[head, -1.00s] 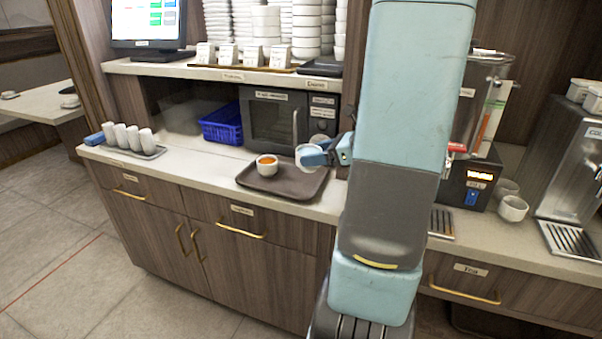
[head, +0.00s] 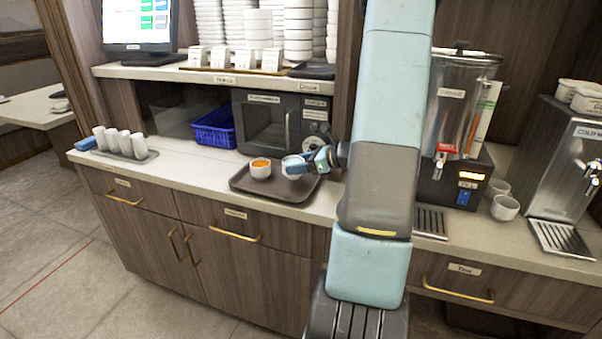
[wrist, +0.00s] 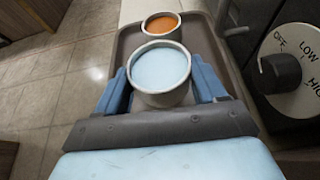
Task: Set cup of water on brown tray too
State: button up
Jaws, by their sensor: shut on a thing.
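The brown tray (head: 250,192) lies on the counter in front of the microwave. A white cup of orange sauce (head: 261,169) stands on the tray; it also shows in the wrist view (wrist: 162,25). My gripper (head: 306,164) is shut on the white cup of water (head: 291,168), a finger on each side of it. In the wrist view the cup of water (wrist: 160,70) is upright with pale blue liquid, close to the sauce cup. It is over the tray's right part; I cannot tell whether its base touches the tray.
A microwave (head: 265,125) with a dial stands behind the tray, and a blue basket (head: 214,130) is left of it. Several white cups (head: 120,141) stand on a small tray at left. Two drink dispensers (head: 461,120) are at right. Counter left of the brown tray is clear.

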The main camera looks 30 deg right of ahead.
jog(key=shift+w+f, duration=0.2)
jog(key=shift+f, duration=1.5)
jog(key=shift+f, duration=0.1)
jog(key=o, duration=1.4)
